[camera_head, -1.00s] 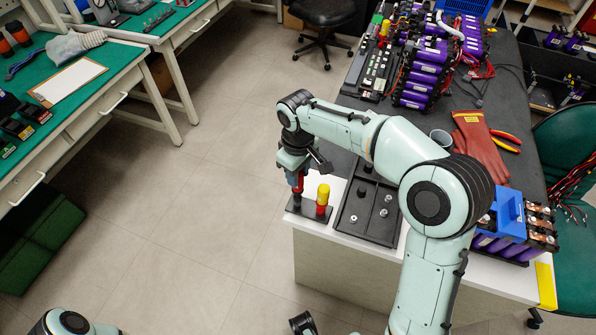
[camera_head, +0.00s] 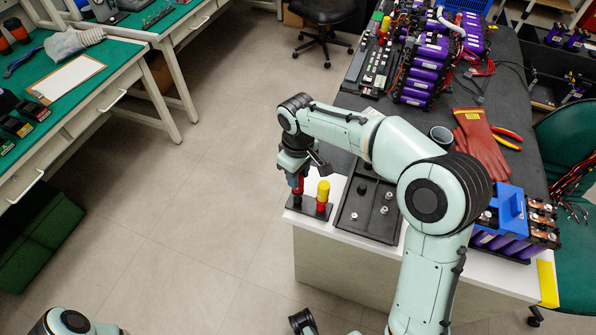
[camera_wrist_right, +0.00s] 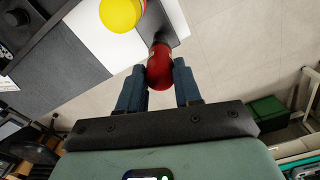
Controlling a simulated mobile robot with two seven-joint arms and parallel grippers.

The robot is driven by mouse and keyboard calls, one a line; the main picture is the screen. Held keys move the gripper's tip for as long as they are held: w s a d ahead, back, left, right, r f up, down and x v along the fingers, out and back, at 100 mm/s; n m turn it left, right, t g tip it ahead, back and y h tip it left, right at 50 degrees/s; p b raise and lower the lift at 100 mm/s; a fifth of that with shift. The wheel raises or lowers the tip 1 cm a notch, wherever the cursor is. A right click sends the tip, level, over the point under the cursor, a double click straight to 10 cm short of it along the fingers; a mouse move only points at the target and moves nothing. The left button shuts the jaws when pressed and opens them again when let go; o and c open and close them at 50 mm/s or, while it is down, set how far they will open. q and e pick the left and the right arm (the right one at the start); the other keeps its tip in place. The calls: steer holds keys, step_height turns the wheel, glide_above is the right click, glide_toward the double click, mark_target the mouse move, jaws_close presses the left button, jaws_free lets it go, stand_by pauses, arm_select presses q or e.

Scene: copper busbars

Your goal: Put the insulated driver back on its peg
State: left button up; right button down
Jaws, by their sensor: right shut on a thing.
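My right gripper (camera_head: 297,181) points down over the left end of a small black stand (camera_head: 313,212) at the table's near left corner. It is shut on the red handle of the insulated driver (camera_wrist_right: 159,68), which shows between the blue fingers in the right wrist view. The driver is roughly upright, its lower end at the stand's left peg; I cannot tell if it is fully seated. A second tool with a yellow top and red lower part (camera_head: 323,194) stands upright on the stand just right of it. My left gripper is not clearly visible.
A black tray with bolts (camera_head: 370,212) lies right of the stand. Red gloves (camera_head: 480,142), a grey cup (camera_head: 440,134) and a blue-topped battery module (camera_head: 505,213) are farther right. Purple battery cells (camera_head: 424,70) stand at the back. Floor is clear left of the table.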

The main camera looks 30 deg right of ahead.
steer(key=shift+f, duration=0.2)
stand_by(0.4)
steer(key=c, duration=0.7)
jaws_free()
arm_select(q)
steer(key=shift+r, duration=0.1)
arm_select(e)
step_height(320, 180, up, 6)
steer(key=p, duration=0.5)
steer(key=shift+r, duration=0.1)
arm_select(q)
steer(key=r, duration=0.1)
steer(key=w+r, duration=0.1)
steer(key=r, duration=0.3)
steer(key=shift+w+r, duration=0.1)
steer(key=shift+w, duration=0.3)
steer(key=shift+s, duration=0.15)
